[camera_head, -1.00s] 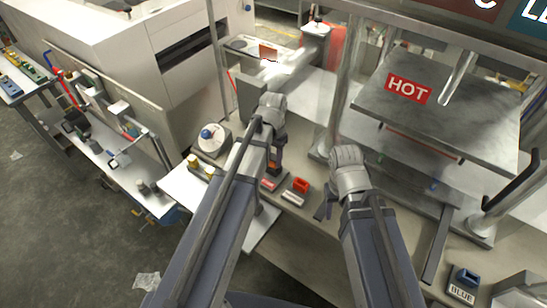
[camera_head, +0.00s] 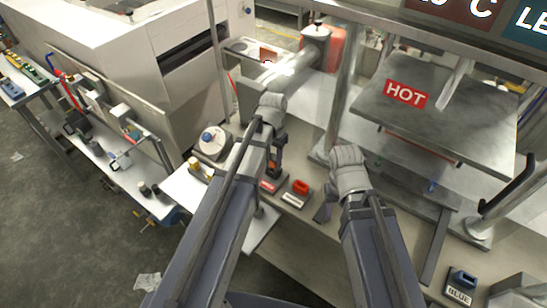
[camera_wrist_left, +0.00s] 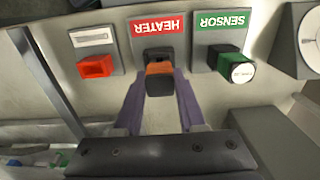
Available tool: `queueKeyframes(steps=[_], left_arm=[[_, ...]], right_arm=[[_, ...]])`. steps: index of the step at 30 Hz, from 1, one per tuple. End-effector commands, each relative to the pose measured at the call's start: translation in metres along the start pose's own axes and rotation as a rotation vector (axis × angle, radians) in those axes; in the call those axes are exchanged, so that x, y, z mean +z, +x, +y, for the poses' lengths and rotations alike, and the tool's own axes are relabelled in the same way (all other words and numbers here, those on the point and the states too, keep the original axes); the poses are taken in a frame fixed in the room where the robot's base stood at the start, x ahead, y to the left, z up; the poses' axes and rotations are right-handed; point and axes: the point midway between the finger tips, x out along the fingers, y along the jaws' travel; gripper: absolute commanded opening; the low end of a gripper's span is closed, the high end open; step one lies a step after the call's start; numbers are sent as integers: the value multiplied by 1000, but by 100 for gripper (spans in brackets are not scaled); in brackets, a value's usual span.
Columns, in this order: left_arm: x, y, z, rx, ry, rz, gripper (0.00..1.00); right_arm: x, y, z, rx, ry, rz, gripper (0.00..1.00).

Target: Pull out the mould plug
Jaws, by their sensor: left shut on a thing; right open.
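In the left wrist view, my left gripper (camera_wrist_left: 160,98) is shut on an orange and black plug (camera_wrist_left: 160,80) at the dark socket under the red HEATER label (camera_wrist_left: 158,25). I cannot tell how deep the plug sits in the socket. In the head view my left gripper (camera_head: 277,158) is partly hidden by its arm, with the orange of the plug (camera_head: 273,169) just below it. A green and black plug (camera_wrist_left: 237,68) is at the SENSOR socket, and a red plug (camera_wrist_left: 96,66) is at a plate with a white label. My right gripper (camera_head: 323,207) is open and empty.
A large press plate marked HOT (camera_head: 435,105) stands at the right. A grey post (camera_head: 343,85) rises between it and my left gripper. A round dial (camera_head: 212,141) sits left of my left gripper. A box marked BLUE (camera_head: 461,286) is at the lower right.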

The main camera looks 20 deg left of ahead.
Motion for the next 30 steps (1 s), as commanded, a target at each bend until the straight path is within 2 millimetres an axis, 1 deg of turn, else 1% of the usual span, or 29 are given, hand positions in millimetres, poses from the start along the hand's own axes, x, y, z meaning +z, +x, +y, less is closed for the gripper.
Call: queueKeyframes(steps=[3,27,30], left_arm=[[0,-7,0,0,0,0,0],[0,-37,0,0,0,0,0],[0,-38,0,0,0,0,0]], right_arm=[[0,-7,1,0,0,0,50],[2,-37,4,0,0,0,50],[2,-38,4,0,0,0,50]])
